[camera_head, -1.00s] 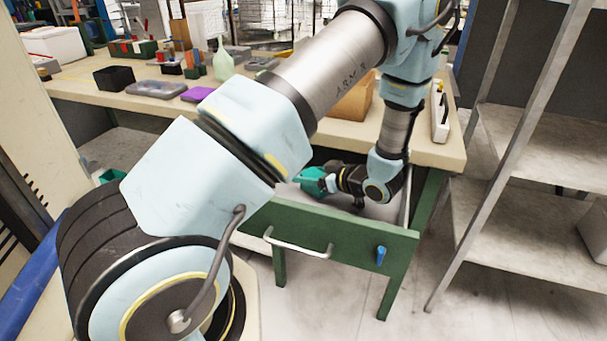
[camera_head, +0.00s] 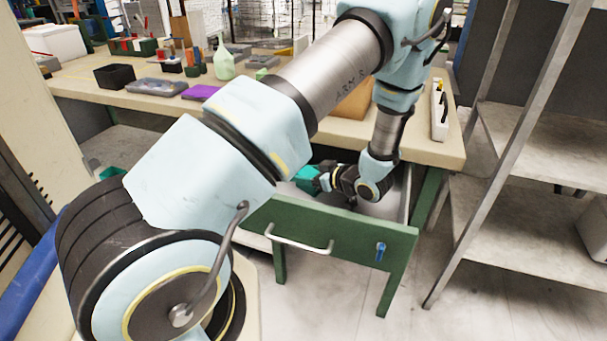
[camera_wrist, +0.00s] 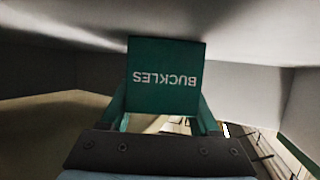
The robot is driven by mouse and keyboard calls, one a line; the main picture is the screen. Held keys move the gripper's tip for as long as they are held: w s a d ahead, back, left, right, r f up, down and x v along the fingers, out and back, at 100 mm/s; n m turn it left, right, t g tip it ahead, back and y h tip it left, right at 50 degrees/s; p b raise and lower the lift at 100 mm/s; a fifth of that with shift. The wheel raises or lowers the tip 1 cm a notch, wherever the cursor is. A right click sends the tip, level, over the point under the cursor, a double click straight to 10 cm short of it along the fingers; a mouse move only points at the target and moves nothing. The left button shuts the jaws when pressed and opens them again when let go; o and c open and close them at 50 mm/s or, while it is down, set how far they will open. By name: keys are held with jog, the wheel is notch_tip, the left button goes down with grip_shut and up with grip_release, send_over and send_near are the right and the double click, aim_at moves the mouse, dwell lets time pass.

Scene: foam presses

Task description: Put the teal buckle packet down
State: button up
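The teal buckle packet (camera_head: 306,178) is at the end of my gripper (camera_head: 321,179), beneath the bench top and behind the green drawer front (camera_head: 345,232). In the wrist view the packet (camera_wrist: 166,62) fills the middle, with the word BUCKLES upside down. My gripper (camera_wrist: 160,108) is shut on it, one finger at each side. The drawer is pulled out. My gripper reaches in low over it from the right. The drawer front hides part of the floor inside, so I cannot tell whether the packet touches it.
The bench top (camera_head: 432,152) is close above my gripper. On it stand a black bin (camera_head: 114,76), a purple item (camera_head: 200,92), a pale green bottle (camera_head: 223,62) and a white power strip (camera_head: 439,112). A metal shelf rack (camera_head: 530,215) stands at the right.

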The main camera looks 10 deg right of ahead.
jog(key=o, duration=0.5)
jog(key=shift+s+a+f, duration=0.1)
jog(key=shift+s+f, duration=0.1)
jog(key=shift+f, duration=0.25)
jog(key=shift+s+a+f, duration=0.1)
jog(key=shift+s+f, duration=0.05)
jog(key=shift+f, duration=0.25)
jog(key=shift+d+r, duration=0.1)
jog(key=shift+r, duration=0.15)
jog(key=v, duration=0.4)
jog(key=r+b+v, duration=0.1)
jog(key=v, duration=0.7)
jog(key=shift+w+d+r, duration=0.1)
jog(key=shift+w+r, duration=0.15)
jog(key=shift+w, duration=0.05)
